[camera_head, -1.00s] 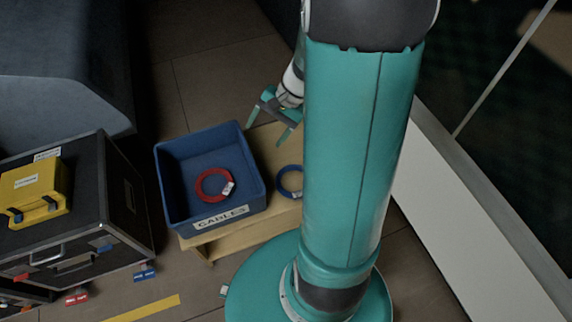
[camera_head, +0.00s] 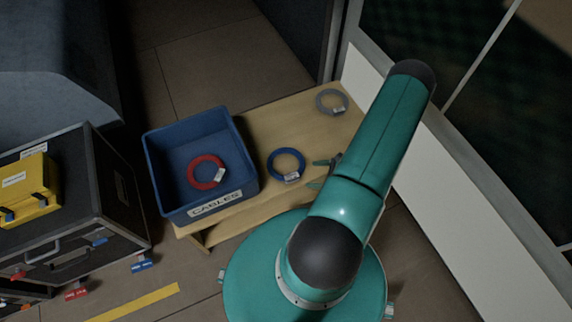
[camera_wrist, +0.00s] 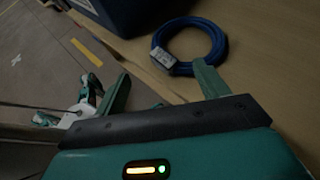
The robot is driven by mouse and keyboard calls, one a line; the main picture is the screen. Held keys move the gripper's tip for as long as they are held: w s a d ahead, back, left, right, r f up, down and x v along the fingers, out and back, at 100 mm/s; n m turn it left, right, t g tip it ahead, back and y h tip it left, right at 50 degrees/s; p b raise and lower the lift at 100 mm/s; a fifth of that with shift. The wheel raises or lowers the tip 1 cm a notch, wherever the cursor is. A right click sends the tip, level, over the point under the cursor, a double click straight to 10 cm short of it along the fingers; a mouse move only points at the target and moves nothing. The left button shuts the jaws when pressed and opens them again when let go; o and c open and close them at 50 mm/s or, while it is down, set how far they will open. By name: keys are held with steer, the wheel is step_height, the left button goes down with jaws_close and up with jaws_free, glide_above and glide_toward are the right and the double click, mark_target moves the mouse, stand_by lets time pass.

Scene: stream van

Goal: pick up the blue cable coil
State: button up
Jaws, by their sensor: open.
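The blue cable coil (camera_head: 286,164) lies flat on the wooden table, just right of the blue bin, with a pale tag on its lower right side. My gripper (camera_head: 322,173) is just to the right of the coil, partly hidden by my arm. In the wrist view the coil (camera_wrist: 190,46) lies beyond my gripper (camera_wrist: 160,88), close to the tip of the right finger. The two fingers are spread wide with nothing between them. I cannot tell whether the right finger touches the coil.
The blue bin (camera_head: 165,205), labelled CABLES, holds a red coil (camera_head: 206,172). A grey coil (camera_head: 332,102) lies at the back right of the wooden table (camera_head: 262,124). A white wall panel (camera_head: 450,215) runs along the right. A black case (camera_head: 85,215) with a yellow box stands left.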

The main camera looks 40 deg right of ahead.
mark_target(289, 176)
steer(key=shift+m, duration=0.3)
steer(key=x, duration=0.9)
steer(key=f+x, duration=0.1)
steer(key=x, duration=0.4)
steer(key=shift+s+d+f, duration=0.1)
steer(key=shift+s, duration=0.25)
steer(key=c, duration=1.1)
